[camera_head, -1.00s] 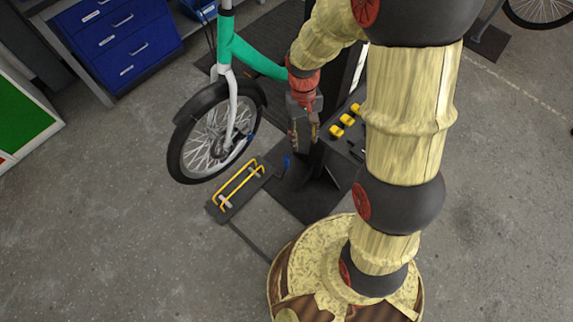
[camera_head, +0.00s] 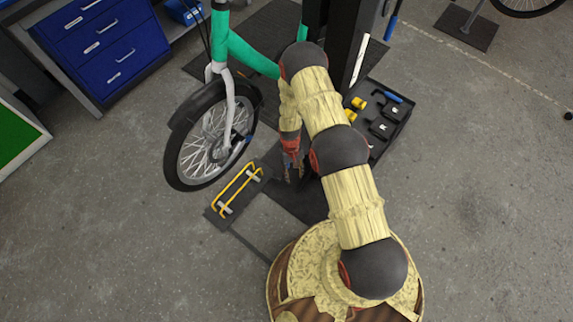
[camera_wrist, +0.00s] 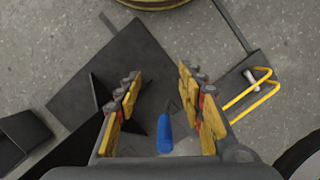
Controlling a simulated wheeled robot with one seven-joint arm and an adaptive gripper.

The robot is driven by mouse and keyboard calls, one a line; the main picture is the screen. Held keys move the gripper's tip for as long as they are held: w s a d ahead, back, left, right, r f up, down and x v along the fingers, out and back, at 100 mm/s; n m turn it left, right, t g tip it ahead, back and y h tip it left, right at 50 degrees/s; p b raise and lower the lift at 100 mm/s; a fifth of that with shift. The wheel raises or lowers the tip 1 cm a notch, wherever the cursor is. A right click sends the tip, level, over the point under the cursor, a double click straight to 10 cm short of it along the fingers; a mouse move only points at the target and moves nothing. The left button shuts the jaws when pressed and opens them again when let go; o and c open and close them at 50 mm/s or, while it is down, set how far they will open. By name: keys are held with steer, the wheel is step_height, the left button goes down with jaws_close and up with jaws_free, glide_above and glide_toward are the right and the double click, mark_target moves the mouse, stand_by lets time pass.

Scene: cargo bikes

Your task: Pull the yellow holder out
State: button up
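The yellow holder (camera_head: 229,186) is a bent yellow wire frame on a dark flat plate (camera_head: 212,216) on the floor, beside the bike's front wheel. It also shows at the right of the wrist view (camera_wrist: 255,106). My gripper (camera_head: 293,170) points down to the right of the holder, apart from it. In the wrist view my gripper (camera_wrist: 160,78) has its fingers spread wide, with a blue-handled tool (camera_wrist: 164,134) visible in the gap. I cannot tell how far below the fingers that tool lies.
The bike's front wheel (camera_head: 208,143) stands close behind and left of the holder. A black tray (camera_head: 398,130) with yellow, black and blue items is right of my arm, by a dark post (camera_head: 343,45). Blue drawers (camera_head: 127,58) stand at upper left. Floor left of the holder is clear.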

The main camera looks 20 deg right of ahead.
steer(key=w+t, duration=0.1)
steer(key=w, duration=0.2)
steer(key=w+f+t, duration=0.1)
steer(key=w, duration=0.2)
steer(key=w+f, duration=0.1)
steer(key=w, duration=0.3)
steer(key=shift+t, duration=0.4)
steer(key=shift+w+f, duration=0.2)
step_height(320, 180, down, 7)
steer(key=b, duration=0.2)
steer(key=shift+f+b, duration=0.2)
steer(key=shift+b, duration=0.2)
steer(key=shift+c, duration=0.6)
jaws_close()
